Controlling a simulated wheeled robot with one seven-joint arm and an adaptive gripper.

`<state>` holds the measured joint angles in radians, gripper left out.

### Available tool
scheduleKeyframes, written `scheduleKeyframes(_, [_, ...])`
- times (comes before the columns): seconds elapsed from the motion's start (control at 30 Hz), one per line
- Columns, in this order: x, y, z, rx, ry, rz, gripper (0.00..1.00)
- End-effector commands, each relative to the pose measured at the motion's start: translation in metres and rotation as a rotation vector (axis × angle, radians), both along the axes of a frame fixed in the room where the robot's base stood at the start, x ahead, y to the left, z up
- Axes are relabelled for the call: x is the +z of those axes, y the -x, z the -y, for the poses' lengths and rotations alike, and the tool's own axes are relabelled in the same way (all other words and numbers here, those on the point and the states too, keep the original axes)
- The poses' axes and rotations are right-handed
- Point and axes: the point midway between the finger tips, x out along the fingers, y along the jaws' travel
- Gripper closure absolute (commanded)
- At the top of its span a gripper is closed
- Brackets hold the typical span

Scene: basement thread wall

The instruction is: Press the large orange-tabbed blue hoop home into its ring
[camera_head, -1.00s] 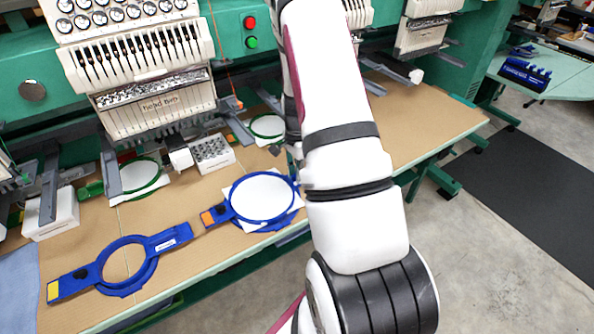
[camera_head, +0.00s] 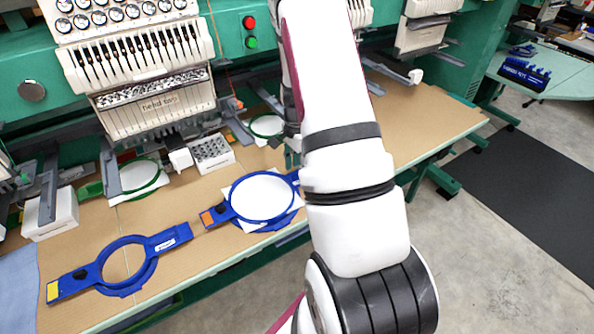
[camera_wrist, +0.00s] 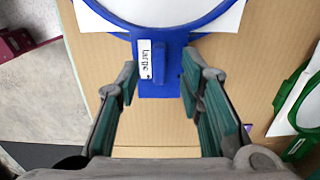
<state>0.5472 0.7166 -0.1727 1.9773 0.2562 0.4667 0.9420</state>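The large blue hoop (camera_head: 234,191) with an orange tab (camera_head: 208,217) lies on the tan table in the head view, a white sheet (camera_head: 262,197) inside and under it. Its right end, labelled "large" (camera_wrist: 145,60), shows in the wrist view with a raised blue ridge (camera_wrist: 160,64). My gripper (camera_wrist: 159,82) is open, its teal fingers on either side of this labelled end, with a gap on both sides of the ridge. In the head view my arm hides part of that end. I cannot tell how deep the hoop sits in its ring.
A blue hoop with a yellow tab (camera_head: 103,283) lies empty to the left. Green hoops (camera_head: 150,190) lie farther back under the embroidery machine (camera_head: 160,106). A white block with holes (camera_head: 211,151) stands behind the large hoop. Bare table (camera_head: 425,118) extends right.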

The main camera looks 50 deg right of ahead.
Motion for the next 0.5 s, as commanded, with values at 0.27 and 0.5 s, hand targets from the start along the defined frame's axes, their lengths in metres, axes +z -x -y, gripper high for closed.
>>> scheduleKeyframes(0.27, [0.059, -0.001, 0.000, 0.000, 0.002, 0.004, 0.66])
scheduleKeyframes(0.5, [0.089, 0.000, 0.001, 0.000, 0.002, 0.002, 0.66])
